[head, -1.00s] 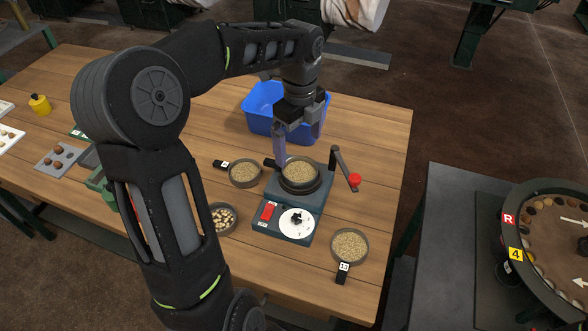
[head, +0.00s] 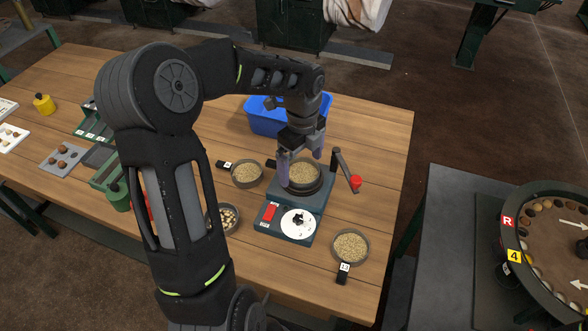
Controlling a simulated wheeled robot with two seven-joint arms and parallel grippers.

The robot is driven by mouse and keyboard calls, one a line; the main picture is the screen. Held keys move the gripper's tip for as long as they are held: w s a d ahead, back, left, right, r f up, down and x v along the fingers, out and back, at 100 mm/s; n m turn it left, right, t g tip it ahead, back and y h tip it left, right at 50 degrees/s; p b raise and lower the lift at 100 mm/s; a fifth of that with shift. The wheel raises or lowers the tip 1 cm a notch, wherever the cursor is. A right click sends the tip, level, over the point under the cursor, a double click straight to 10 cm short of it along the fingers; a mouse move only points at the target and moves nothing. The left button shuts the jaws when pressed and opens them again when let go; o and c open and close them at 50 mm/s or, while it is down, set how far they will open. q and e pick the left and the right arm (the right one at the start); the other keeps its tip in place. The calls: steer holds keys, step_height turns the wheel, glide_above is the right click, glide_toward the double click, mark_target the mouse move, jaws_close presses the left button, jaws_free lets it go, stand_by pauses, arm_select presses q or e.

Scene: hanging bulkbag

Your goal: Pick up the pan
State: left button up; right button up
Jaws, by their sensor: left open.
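A dark round pan (head: 304,189) filled with pale grains sits on the dark device with the white dial. Its short black handle points left. My left gripper (head: 300,162) is open just above it, with one finger at the pan's left side near the handle and the other behind the far rim. I cannot tell whether the fingers touch the pan. Similar pans of grain stand to its left (head: 246,174) and front right (head: 350,247). A pan with larger pale pieces (head: 228,217) is partly hidden by my arm. My right gripper is out of view.
The device (head: 287,221) has a red switch, a dial and a red-knobbed crank (head: 355,182) close to the pan's right. A blue bin (head: 263,118) stands behind. The wooden table (head: 378,135) is clear at right. A round machine (head: 540,240) stands farther right.

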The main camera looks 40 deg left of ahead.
mark_target(301, 176)
arm_select(q)
steer(key=shift+f, duration=0.55)
steer(key=shift+c, duration=0.4)
steer(key=c, duration=1.5)
steer(key=shift+o, duration=0.2)
steer(key=shift+r, duration=0.15)
step_height(301, 176, up, 10)
steer(key=b, duration=0.1)
steer(key=shift+s, duration=0.1)
